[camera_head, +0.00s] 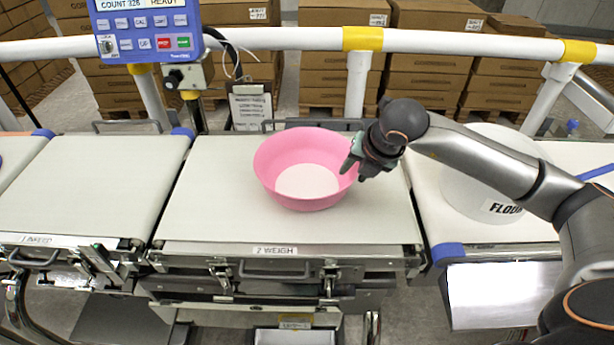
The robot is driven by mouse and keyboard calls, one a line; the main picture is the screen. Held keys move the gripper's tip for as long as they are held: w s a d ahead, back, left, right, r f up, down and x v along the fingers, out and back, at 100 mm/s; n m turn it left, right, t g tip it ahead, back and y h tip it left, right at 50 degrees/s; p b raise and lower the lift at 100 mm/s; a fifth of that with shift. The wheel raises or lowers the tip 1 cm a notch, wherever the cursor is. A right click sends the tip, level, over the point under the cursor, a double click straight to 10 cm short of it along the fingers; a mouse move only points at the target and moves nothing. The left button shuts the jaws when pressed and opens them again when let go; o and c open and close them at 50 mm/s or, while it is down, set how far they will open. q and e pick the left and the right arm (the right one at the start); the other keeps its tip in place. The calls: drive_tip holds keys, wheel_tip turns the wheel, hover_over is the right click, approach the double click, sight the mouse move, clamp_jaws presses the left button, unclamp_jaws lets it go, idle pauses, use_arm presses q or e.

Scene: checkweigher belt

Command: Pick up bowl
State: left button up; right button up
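A pink bowl (305,195) with a pale inner bottom stands upright on the middle belt, labelled "2 WEIGH" (275,250). My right gripper (355,173) is at the bowl's right rim, pointing down and to the left. Its dark fingertips look apart, one over the rim and one on the outer side. Whether they touch the bowl cannot be told, and the hand hides a small part of the rim. My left gripper is not in view.
A white tub marked "FLOUR" (460,195) stands on the right belt, partly behind my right arm. A blue control panel (147,30) and a white rail (290,38) run along the back. The left belt (90,190) looks clear.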

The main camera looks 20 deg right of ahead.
drive_tip(key=shift+c, duration=0.4)
clamp_jaws()
idle(0.9)
